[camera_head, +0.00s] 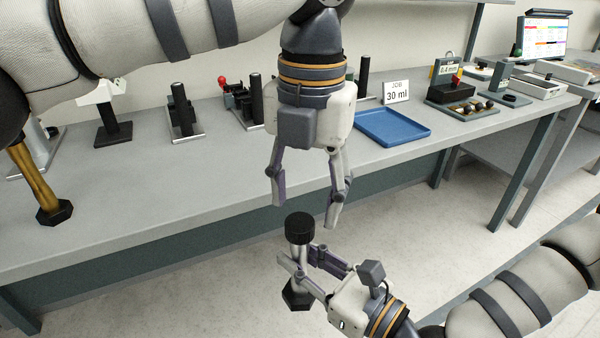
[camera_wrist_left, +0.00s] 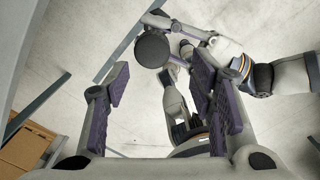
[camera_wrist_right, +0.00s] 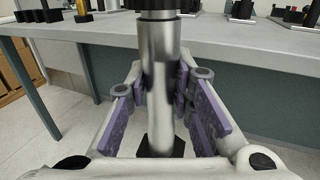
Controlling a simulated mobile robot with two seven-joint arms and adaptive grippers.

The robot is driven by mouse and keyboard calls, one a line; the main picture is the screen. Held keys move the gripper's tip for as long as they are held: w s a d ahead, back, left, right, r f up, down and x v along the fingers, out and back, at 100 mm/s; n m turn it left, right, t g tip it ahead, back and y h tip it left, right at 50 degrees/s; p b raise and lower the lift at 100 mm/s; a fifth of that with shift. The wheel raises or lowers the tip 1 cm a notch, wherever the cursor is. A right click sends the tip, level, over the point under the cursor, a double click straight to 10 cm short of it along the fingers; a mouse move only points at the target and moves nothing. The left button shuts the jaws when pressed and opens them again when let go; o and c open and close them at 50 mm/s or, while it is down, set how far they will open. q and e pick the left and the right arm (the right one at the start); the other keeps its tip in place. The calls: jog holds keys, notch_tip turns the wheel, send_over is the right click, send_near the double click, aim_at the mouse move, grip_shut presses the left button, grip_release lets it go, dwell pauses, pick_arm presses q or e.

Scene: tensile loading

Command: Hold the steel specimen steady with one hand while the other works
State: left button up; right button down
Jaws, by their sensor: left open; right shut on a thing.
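The steel specimen (camera_head: 298,262) is a silver rod with a black round cap on top and a black hexagonal base. My right gripper (camera_head: 315,262) is shut on its shaft and holds it upright in the air in front of the bench; the shaft also shows between the purple pads in the right wrist view (camera_wrist_right: 160,80). My left gripper (camera_head: 306,205) points down, open and empty, just above the black cap. In the left wrist view, the cap (camera_wrist_left: 152,49) lies beyond the spread left fingertips (camera_wrist_left: 165,85), apart from them.
A grey bench (camera_head: 225,165) runs behind the grippers. Open floor lies below the specimen.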

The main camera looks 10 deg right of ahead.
pick_arm(q)
jog(key=n, duration=0.4)
jog(key=shift+s+d, duration=0.1)
jog(key=shift+s, duration=0.1)
jog(key=n, duration=0.3)
jog(key=shift+s+n, duration=0.2)
jog(key=shift+n, duration=0.2)
jog(key=n, duration=2.1)
jog(key=r+n, duration=0.1)
jog(key=n, duration=0.9)
jog(key=shift+a+r+n, duration=0.1)
jog(key=shift+a+n, duration=0.1)
jog(key=shift+n, duration=0.2)
jog(key=n, duration=0.4)
jog(key=shift+w+r, duration=0.2)
jog(key=n, duration=0.3)
jog(key=shift+w+a+r+n, duration=0.15)
jog(key=shift+w+r+n, duration=0.05)
jog(key=shift+n, duration=0.2)
jog(key=n, duration=0.4)
jog(key=r+n, duration=0.1)
jog(key=n, duration=0.2)
jog(key=shift+w+a, duration=0.1)
jog(key=shift+w, duration=0.3)
